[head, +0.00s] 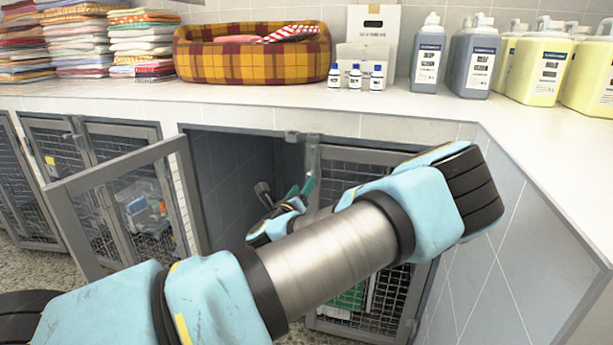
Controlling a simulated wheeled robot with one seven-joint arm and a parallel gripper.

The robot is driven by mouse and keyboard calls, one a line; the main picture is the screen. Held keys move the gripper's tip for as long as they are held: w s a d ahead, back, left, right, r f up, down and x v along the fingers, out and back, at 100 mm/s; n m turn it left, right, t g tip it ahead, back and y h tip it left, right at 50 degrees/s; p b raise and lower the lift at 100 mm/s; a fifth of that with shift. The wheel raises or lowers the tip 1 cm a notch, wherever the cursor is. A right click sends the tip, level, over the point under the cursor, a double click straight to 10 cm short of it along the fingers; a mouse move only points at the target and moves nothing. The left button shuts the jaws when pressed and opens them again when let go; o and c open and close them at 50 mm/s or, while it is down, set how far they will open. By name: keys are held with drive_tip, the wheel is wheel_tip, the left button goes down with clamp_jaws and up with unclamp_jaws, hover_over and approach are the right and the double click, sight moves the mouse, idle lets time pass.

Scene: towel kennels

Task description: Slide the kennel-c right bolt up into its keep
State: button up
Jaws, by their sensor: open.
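The kennel under the right part of the counter has its left door (135,205) swung open and its right mesh door (375,270) closed. No label naming it kennel-c is readable. A small grey metal fitting (292,136) sits on the top frame, close to the top left corner of the right door. The right bolt itself cannot be made out clearly; my arm covers much of the right door. My gripper (284,192) is small and partly hidden by my wrist. It is open, in front of the kennel opening, left of the right door's edge. Contact cannot be told.
The white counter (240,102) overhangs the kennels. On it stand folded towels (75,45), a plaid pet bed (250,55), small bottles (355,77) and several large jugs (540,65). More kennels (40,175) are at left.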

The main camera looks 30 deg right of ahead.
sight(309, 177)
drive_tip(key=p+x, duration=0.1)
drive_tip(key=x, duration=0.8)
drive_tip(key=shift+c, duration=0.2)
clamp_jaws()
idle(1.0)
